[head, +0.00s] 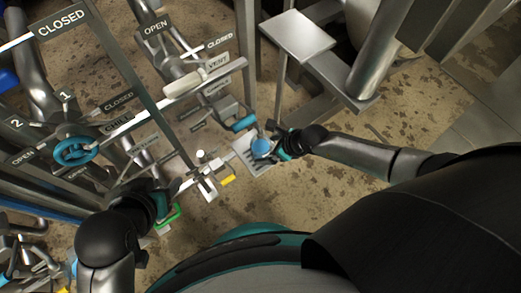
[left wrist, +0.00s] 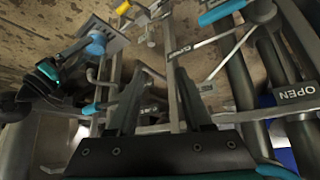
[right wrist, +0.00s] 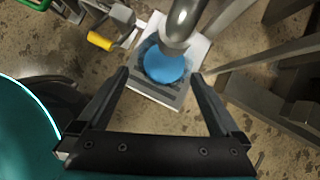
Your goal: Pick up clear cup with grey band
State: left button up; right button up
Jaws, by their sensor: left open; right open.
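No clear cup with a grey band can be made out for certain. A round blue thing (head: 261,147) sits on a grey slatted tray (head: 240,149); whether it is a cup's contents, I cannot tell. In the right wrist view the blue round (right wrist: 165,65) lies beyond my fingertips, partly covered by a metal spout (right wrist: 182,22). My right gripper (head: 277,142) is open and empty, just right of the blue round. My left gripper (left wrist: 160,75) is open and empty among the pipes; in the head view it (head: 172,194) is at lower left.
Pipes and valves with labels fill the left, including a blue handwheel (head: 76,150). A yellow handle (right wrist: 100,41) and a green part (right wrist: 38,3) lie left of the tray. A metal post with a square plate (head: 297,35) stands behind. Stained floor shows around.

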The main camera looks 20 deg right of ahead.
aim_at(260, 150)
jog(key=shift+w+a+f, duration=0.1)
jog(key=shift+w+f, duration=0.05)
jog(key=shift+f, duration=0.2)
jog(key=shift+w+a+f+b, duration=0.2)
jog(key=shift+f+b, duration=0.3)
jog(key=shift+b, duration=0.25)
jog(key=shift+w+a+f+b, duration=0.1)
jog(key=shift+w+f+b, duration=0.25)
jog(key=shift+f+b, duration=0.3)
jog(key=shift+w+a+f+b, duration=0.15)
jog(key=shift+w+f+b, duration=0.15)
jog(key=shift+f+b, duration=0.25)
jog(key=shift+w+a+f+b, duration=0.2)
jog(key=shift+f+b, duration=0.1)
jog(key=shift+b, duration=0.15)
pick_arm(q)
jog(key=w+d+r+t+h, duration=0.2)
jog(key=d+r+t+h, duration=0.1)
jog(key=d+t, duration=0.5)
jog(key=shift+d+r+n+t+h, duration=0.2)
jog(key=shift+d+n+t+h, duration=0.1)
jog(key=shift+t+h, duration=0.45)
pick_arm(e)
jog(key=shift+w+a+f, duration=0.1)
jog(key=shift+f, duration=0.1)
pick_arm(q)
jog(key=shift+w, duration=0.1)
pick_arm(e)
jog(key=c, duration=1.5)
